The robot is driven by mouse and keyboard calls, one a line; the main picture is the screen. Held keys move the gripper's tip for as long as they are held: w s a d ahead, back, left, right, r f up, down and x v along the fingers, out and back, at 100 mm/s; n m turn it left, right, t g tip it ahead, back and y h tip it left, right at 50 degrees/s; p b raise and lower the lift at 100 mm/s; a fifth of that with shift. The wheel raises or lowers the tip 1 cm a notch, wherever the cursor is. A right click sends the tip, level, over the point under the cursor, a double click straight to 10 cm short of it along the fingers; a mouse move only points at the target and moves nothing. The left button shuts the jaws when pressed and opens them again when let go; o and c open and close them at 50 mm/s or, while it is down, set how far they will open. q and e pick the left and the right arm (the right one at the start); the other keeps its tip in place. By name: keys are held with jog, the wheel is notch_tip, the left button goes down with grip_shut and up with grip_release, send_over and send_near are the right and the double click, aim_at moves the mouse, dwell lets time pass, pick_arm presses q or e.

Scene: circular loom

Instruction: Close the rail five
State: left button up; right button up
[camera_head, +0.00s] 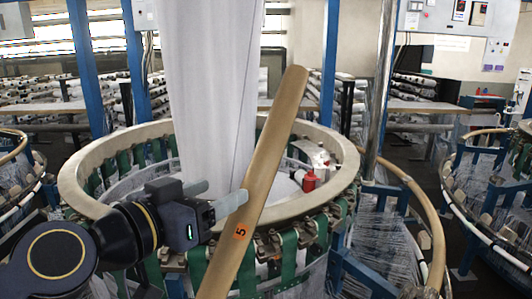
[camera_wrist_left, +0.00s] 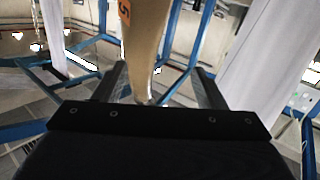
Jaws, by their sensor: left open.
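Rail five is a long tan rail (camera_head: 262,170) with an orange label marked 5 (camera_head: 241,231). It stands raised and tilted, running from bottom centre to upper right across the front of the loom's ring (camera_head: 85,180). My left gripper (camera_head: 226,190) comes in from the left at the rail's left side. Its two fingers are apart, and one fingertip overlaps the rail's left edge. In the left wrist view, the rail (camera_wrist_left: 146,45) shows between the lines of the two open fingers (camera_wrist_left: 157,85). I cannot tell whether a finger touches it. My right gripper is out of view.
A white fabric tube (camera_head: 212,90) rises from the loom's middle. A red bottle (camera_head: 309,182) is inside the ring at right. Blue posts (camera_head: 88,65) stand behind. Another curved tan rail (camera_head: 425,210) stands at the right. Other looms are at both sides.

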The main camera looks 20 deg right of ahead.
aim_at(257, 159)
pick_arm(q)
jog(key=shift+m+h, duration=0.3)
jog(key=shift+h, duration=0.4)
jog(key=d+r, duration=0.2)
jog(key=d, duration=0.1)
jog(key=d+r, duration=0.1)
jog(key=shift+w+d+r, duration=0.25)
jog(key=shift+w+r, duration=0.05)
jog(key=shift+w, duration=0.05)
jog(key=p+x, duration=0.2)
jog(key=x, duration=0.5)
jog(key=shift+w, duration=0.1)
